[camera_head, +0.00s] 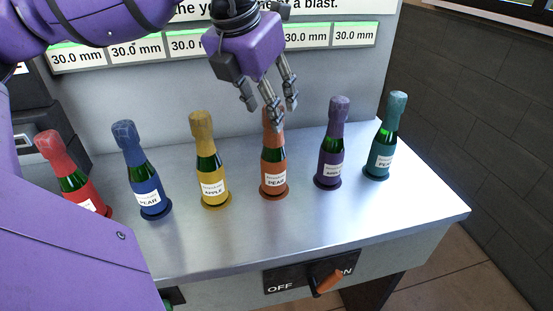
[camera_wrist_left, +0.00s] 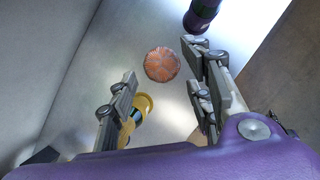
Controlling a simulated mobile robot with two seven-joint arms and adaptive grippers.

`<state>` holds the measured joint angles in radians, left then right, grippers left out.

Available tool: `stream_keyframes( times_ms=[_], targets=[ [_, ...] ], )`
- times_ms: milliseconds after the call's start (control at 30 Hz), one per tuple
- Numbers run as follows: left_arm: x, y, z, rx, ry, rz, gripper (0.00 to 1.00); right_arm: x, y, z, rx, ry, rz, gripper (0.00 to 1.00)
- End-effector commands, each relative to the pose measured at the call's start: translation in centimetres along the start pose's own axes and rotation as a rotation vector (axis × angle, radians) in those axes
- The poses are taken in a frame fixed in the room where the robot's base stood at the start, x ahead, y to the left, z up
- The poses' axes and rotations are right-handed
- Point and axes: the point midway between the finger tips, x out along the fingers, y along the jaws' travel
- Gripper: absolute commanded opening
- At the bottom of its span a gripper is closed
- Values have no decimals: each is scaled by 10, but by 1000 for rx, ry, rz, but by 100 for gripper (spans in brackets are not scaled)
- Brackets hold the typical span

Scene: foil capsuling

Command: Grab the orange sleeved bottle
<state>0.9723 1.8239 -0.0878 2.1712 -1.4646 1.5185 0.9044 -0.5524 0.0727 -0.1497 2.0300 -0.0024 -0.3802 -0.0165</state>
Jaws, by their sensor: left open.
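The orange sleeved bottle (camera_head: 273,166) stands upright on the metal counter, fourth from the left in a row of bottles. Its front label reads PEAR. My left gripper (camera_head: 268,115) is open above it, with the fingers pointing down near the bottle's top and partly covering it. In the left wrist view, the orange foil top (camera_wrist_left: 162,64) shows beyond and between the open fingers (camera_wrist_left: 165,95). I cannot tell whether a finger touches the bottle. My right gripper is not in view.
A yellow bottle (camera_head: 213,178) and a purple bottle (camera_head: 331,155) stand on either side. Blue (camera_head: 150,190), red (camera_head: 75,185) and teal (camera_head: 382,150) bottles stand farther out. A switch with an orange handle (camera_head: 329,283) is on the counter's front. The counter's front strip (camera_head: 300,230) is clear.

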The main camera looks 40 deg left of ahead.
Motion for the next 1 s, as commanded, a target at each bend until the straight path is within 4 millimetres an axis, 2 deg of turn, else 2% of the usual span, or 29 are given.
stream_keyframes(
  times_ms=[267,567,900,1000],
  targets=[
    [38,-1,1,0,1,-3,46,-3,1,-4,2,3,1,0],
    [43,-1,2,0,0,-2,45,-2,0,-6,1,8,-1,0],
    [43,-1,2,0,0,-2,0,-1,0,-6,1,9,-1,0],
    [43,-1,2,0,0,-2,0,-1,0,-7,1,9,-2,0]
  ],
)
